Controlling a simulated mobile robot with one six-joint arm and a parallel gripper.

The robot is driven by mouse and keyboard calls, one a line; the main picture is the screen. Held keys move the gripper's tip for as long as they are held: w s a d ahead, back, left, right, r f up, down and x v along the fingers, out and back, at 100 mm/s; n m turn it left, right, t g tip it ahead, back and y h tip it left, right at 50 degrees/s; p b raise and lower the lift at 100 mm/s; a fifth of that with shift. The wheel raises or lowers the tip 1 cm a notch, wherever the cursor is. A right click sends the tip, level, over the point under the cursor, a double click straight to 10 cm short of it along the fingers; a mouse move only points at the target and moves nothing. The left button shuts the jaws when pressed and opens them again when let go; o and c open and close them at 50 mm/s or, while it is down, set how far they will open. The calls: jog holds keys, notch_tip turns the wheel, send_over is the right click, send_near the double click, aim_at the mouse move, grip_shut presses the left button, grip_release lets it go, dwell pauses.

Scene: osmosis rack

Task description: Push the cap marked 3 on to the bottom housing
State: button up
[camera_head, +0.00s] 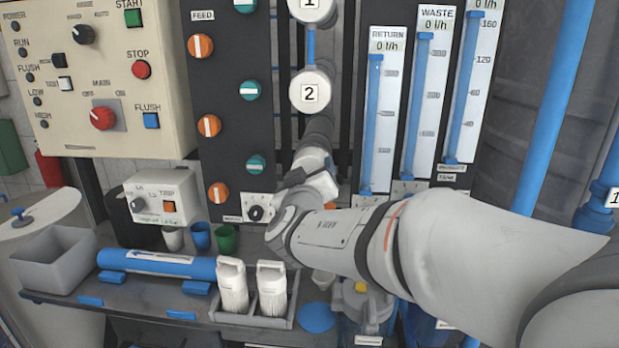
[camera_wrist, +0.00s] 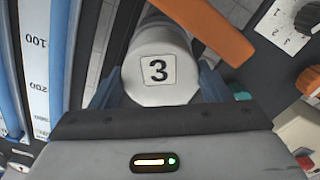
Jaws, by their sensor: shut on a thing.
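The white cap marked 3 (camera_wrist: 160,75) shows in the wrist view, face on, with its black number tilted slightly. My gripper (camera_wrist: 158,100) is shut on this cap, with a blue-grey finger at each side. In the head view, my arm reaches in from the right and its wrist (camera_head: 315,165) is below the cap marked 2 (camera_head: 310,92). The cap marked 3 is hidden behind my wrist in that view. The bottom housing is not clearly visible, so I cannot tell how the cap sits against it.
A black panel (camera_head: 220,120) with orange and teal knobs stands left of my wrist. Flow meters (camera_head: 384,110) stand close on the right. Below is a shelf with a blue cylinder (camera_head: 160,263), white filters (camera_head: 233,287) in a tray, and small cups (camera_head: 200,236).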

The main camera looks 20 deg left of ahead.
jog(key=shift+w, duration=0.15)
jog(key=o, duration=1.1)
